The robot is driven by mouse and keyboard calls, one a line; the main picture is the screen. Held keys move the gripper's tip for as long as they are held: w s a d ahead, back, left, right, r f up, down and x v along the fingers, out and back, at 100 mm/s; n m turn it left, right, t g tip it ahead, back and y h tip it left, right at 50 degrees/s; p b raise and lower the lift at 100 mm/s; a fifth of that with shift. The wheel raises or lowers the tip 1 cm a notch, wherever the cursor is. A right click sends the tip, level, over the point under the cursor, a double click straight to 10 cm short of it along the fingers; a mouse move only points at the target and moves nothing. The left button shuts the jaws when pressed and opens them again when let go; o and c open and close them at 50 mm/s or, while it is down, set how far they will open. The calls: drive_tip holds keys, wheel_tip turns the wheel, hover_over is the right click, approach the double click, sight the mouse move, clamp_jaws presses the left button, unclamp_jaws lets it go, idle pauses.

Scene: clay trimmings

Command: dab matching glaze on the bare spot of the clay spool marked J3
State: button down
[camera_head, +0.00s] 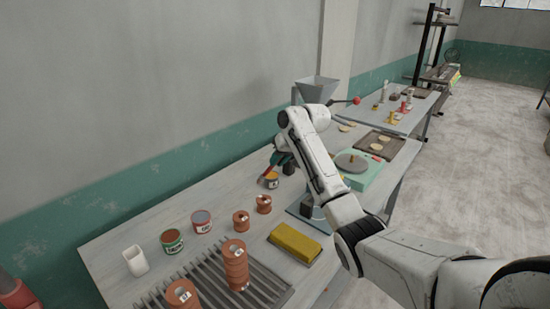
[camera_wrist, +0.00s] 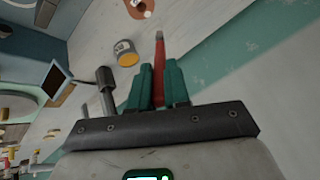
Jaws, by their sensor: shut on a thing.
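My gripper (camera_head: 281,158) is over the back of the table. Two other tins, one green-labelled (camera_head: 172,241) and one red-labelled (camera_head: 201,222), stand further left. Clay spools stand singly (camera_head: 264,204) (camera_head: 241,221) (camera_head: 181,292) and in a stack (camera_head: 236,270). Their marks are too small to read surely; no bare spot is clear.
A slatted rack (camera_head: 205,284) lies under the front spools. A white cup (camera_head: 135,261) stands at the left, and a yellow block (camera_head: 295,243) lies right of the spools. A hopper (camera_head: 316,90) and a green-based wheel (camera_head: 350,163) stand beyond my arm.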

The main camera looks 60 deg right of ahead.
wheel_tip(320, 180, down, 5)
drive_tip(key=b, duration=0.3)
drive_tip(key=shift+r, duration=0.15)
drive_tip(key=shift+f, duration=0.45)
idle(2.9)
drive_tip(key=shift+r+p, duration=0.1)
drive_tip(key=shift+p, duration=0.25)
drive_tip(key=shift+r+p, duration=1.3)
drive_tip(key=shift+r, duration=1.7)
